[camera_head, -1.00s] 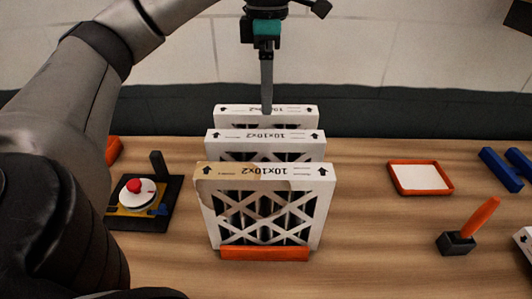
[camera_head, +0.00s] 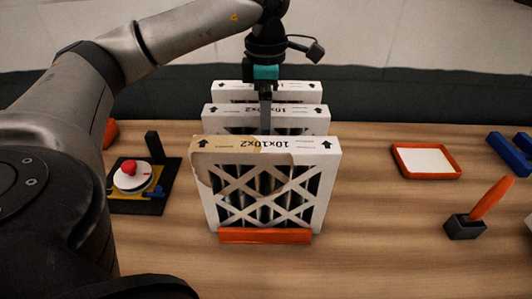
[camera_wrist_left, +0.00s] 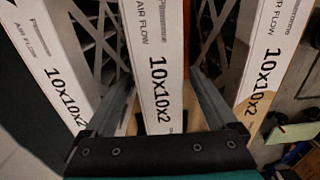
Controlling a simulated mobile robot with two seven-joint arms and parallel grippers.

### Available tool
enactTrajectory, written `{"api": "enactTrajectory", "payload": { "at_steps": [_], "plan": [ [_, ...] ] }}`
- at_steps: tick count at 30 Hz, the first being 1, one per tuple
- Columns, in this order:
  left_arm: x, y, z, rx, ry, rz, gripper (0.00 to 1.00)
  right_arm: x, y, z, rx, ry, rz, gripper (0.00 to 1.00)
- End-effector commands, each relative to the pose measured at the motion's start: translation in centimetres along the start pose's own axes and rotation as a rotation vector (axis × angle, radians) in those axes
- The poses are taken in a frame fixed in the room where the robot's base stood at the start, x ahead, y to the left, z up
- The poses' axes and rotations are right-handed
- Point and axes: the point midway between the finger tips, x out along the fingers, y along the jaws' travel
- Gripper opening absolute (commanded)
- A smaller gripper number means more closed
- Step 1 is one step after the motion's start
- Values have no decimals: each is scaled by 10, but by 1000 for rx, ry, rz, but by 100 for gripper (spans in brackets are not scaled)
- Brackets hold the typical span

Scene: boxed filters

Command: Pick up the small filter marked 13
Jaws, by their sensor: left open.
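Three white-framed filters stand upright in a row, each marked 10x10x2: a front one (camera_head: 310,148) with a brownish stain, a middle one (camera_head: 225,112) and a rear one (camera_head: 230,88). I see no number 13 on any of them. The front one sits in an orange holder (camera_head: 265,236). My left gripper (camera_head: 265,125) is open above the row. In the left wrist view its fingers (camera_wrist_left: 160,82) lie on either side of the middle filter (camera_wrist_left: 155,45), with the other filters outside them. My right gripper is not in view.
A black base with a red button (camera_head: 129,167) stands left of the row. To the right are an orange-rimmed tray (camera_head: 427,175), a black block with an orange handle (camera_head: 465,227) and blue pieces (camera_head: 508,154).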

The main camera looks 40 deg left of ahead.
Motion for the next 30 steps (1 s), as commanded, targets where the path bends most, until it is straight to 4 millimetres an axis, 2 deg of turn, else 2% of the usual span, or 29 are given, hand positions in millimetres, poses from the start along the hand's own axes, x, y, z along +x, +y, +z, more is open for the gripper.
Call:
{"api": "enactTrajectory", "payload": {
  "at_steps": [3,6,14,30],
  "plan": [
    [18,-1,-1,0,1,-1,91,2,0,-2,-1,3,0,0],
    [25,-1,0,0,0,-1,91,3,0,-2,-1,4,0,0],
    [27,-1,0,0,-1,0,90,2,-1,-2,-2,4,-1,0],
    [26,0,0,0,-1,0,29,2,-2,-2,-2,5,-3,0]
  ]
}}
